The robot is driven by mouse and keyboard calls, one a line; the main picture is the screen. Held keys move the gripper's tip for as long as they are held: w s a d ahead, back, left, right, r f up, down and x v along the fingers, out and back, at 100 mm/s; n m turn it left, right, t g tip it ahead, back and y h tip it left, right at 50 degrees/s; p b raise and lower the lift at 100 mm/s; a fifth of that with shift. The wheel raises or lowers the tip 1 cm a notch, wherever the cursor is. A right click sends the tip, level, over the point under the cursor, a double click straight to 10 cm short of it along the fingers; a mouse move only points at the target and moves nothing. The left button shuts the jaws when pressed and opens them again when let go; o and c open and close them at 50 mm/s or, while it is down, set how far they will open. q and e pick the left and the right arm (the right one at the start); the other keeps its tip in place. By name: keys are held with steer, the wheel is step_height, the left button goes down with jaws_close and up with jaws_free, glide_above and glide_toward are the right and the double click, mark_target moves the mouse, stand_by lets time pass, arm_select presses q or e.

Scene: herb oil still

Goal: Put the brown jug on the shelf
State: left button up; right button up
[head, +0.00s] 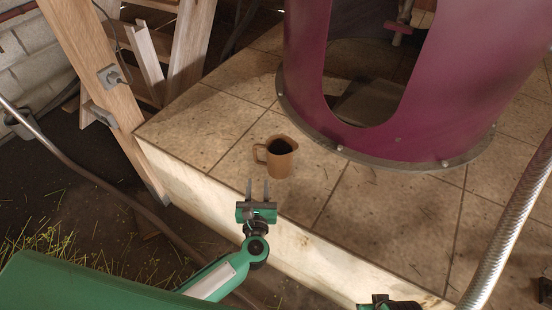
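The brown jug (280,160) stands upright on the tiled platform, near its front edge. Its handle points left and its mouth is dark inside. My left gripper (257,184) is just in front of the jug in the picture, its two fingers apart and pointing towards it, with nothing between them. The fingers look apart from the jug. A green and dark part of my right arm (388,304) shows at the bottom edge; its fingers cannot be made out. I cannot make out a shelf for certain.
A large maroon cylindrical housing (310,60) with an opening stands on the tiled platform (390,210) behind the jug. A wooden frame (95,75) rises at the left. A braided metal hose (510,225) crosses the right side. Tiles around the jug are clear.

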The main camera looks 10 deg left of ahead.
mark_target(255, 156)
arm_select(q)
steer(key=shift+a+f+n+y, duration=0.3)
steer(key=shift+a+f+n, duration=0.05)
steer(key=shift+n, duration=0.05)
steer(key=shift+w+a+f, duration=0.1)
steer(key=shift+w+a, duration=0.1)
steer(key=shift+w, duration=0.05)
steer(key=x, duration=0.8)
steer(key=shift+w+a+f, duration=0.1)
steer(key=shift+w, duration=0.2)
steer(key=shift+x, duration=2.35)
steer(key=shift+f, duration=0.15)
steer(key=shift+c, duration=0.4)
jaws_close()
